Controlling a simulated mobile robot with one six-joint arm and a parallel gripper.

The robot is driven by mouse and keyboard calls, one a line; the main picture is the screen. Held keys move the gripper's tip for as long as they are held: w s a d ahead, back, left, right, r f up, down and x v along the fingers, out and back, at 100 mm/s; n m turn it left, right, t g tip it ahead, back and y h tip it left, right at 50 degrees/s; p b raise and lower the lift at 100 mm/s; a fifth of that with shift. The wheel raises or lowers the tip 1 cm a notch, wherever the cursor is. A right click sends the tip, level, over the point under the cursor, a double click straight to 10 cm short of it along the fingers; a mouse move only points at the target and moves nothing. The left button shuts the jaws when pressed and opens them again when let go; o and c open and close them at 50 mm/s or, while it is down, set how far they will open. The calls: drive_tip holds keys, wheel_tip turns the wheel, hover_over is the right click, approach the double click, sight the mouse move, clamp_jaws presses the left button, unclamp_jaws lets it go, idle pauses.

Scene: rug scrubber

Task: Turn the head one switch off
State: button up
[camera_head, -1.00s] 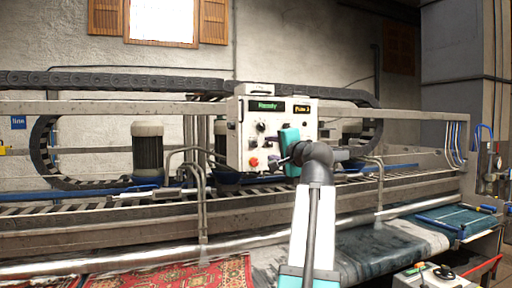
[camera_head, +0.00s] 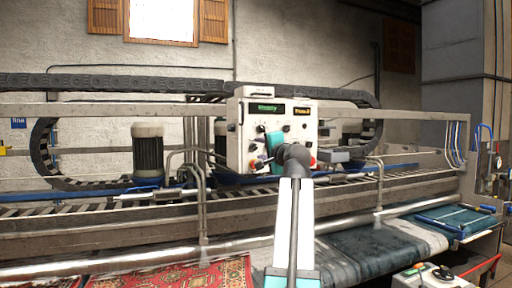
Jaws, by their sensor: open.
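A white control panel (camera_head: 241,112) stands on the machine's rail in the middle of the head view. It has two small lit displays, several dark knobs and red buttons. My gripper (camera_head: 262,161) is in front of the panel's lower middle, at the end of my arm. The gripper is open, with its teal body (camera_head: 275,143) over part of the panel face. The fingers are small, and I cannot tell whether they touch a knob. I cannot make out which knob is the head one switch; the labels are too small to read.
A metal frame with bent pipes (camera_head: 203,205) and a long roller (camera_head: 150,256) runs across the front. A red patterned rug (camera_head: 180,278) lies below. A second control box (camera_head: 425,277) is at the lower right. Grey motors (camera_head: 148,152) stand behind the rail.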

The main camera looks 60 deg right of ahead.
sight(255, 148)
drive_tip(key=shift+p+x, duration=0.4)
drive_tip(key=shift+x, duration=1.95)
clamp_jaws()
